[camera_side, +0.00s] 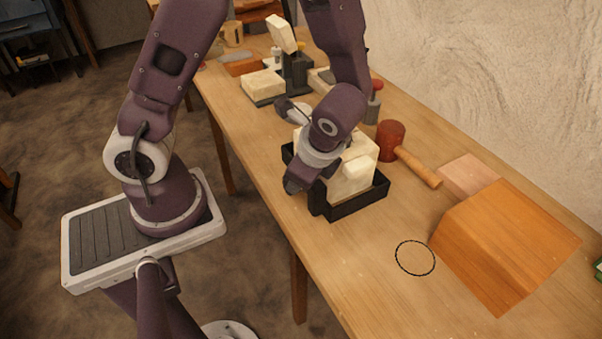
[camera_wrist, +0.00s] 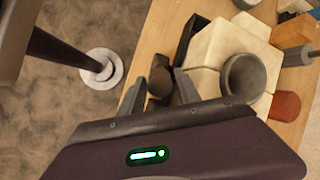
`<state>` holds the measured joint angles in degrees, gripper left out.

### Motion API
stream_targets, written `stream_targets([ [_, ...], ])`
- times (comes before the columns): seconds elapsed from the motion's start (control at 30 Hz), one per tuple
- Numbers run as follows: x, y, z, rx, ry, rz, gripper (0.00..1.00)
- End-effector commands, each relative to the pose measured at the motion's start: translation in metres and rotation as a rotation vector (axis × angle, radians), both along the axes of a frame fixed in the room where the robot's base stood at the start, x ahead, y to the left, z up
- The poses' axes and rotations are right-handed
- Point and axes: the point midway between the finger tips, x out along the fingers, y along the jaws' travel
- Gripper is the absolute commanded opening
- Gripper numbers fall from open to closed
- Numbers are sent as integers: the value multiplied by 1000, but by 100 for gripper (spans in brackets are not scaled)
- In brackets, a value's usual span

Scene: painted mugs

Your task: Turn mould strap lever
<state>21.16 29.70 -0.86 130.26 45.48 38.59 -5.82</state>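The cream mould (camera_side: 352,172) sits in a black tray (camera_side: 345,207) on the bench. It also shows in the wrist view (camera_wrist: 208,50), right of my fingers. My gripper (camera_side: 297,186) is at the mould's left side, low beside the tray, and the arm hides part of the mould. In the wrist view my gripper (camera_wrist: 159,92) has its two grey fingers apart. A dark rounded piece (camera_wrist: 160,78), perhaps the strap lever, shows between the fingers. I cannot tell whether they touch it. The strap itself is not clearly seen.
A grey round cup-like part (camera_wrist: 243,77) shows at the mould in the wrist view. A red-headed mallet (camera_side: 391,141) lies right of the mould. An orange-brown block (camera_side: 505,245) stands at the bench's right, behind a bare patch with a black circle (camera_side: 415,258). Several items crowd the far end.

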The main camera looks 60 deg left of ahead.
Motion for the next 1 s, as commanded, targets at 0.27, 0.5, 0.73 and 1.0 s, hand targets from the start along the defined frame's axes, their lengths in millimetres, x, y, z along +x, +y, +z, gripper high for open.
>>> stream_targets([
  [0.27, 0, 0, 0, 0, 0, 1, 4],
  [0.5, 0, 0, 1, 0, 0, 1, 0],
  [0.73, 0, 0, 1, 0, 0, 1, 0],
  [1.0, 0, 0, 1, 0, 0, 1, 0],
])
